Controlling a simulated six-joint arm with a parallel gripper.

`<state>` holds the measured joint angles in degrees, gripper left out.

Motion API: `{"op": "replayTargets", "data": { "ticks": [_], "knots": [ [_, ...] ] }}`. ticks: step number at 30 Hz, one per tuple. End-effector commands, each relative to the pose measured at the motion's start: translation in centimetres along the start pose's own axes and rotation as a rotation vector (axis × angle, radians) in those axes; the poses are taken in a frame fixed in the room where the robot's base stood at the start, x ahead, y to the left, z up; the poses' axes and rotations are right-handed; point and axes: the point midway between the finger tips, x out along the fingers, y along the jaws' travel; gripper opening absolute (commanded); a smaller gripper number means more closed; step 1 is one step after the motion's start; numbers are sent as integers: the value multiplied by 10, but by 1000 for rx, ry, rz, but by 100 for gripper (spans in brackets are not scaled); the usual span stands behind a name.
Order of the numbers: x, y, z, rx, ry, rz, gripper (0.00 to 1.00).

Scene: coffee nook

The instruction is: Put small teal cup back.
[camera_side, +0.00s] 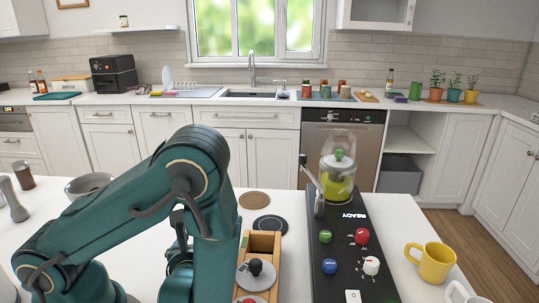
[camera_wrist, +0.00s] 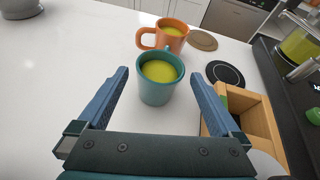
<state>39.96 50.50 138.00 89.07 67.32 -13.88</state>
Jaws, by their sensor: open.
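The small teal cup (camera_wrist: 158,90) stands upright on the white counter in the wrist view, filled with yellow-green liquid. My gripper (camera_wrist: 160,76) is open, with one blue finger to the left of the cup and one to the right. Gaps show between the fingers and the cup, so it is not gripped. In the side view my arm hides the cup and the fingers. A round black coaster (camera_wrist: 225,74) lies bare to the right of the cup, and a round brown coaster (camera_wrist: 202,40) lies bare beyond it.
An orange mug (camera_wrist: 172,32) with similar liquid stands just behind the teal cup. A wooden box (camera_wrist: 262,112) is close to the right finger. A black machine panel (camera_side: 346,252) with buttons lies further right, and a yellow mug (camera_side: 434,262) beyond it. Counter left of the cup is clear.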

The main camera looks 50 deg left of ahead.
Motion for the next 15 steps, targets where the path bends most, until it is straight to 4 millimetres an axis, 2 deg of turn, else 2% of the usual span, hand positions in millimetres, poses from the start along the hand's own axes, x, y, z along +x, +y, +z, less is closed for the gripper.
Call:
{"op": "replayTargets", "data": {
  "ticks": [9, 15],
  "knots": [
    [-43, -1, 0, -3, 1, -7, 100],
    [-55, 0, 0, -9, 4, 3, 100]
  ]
}}
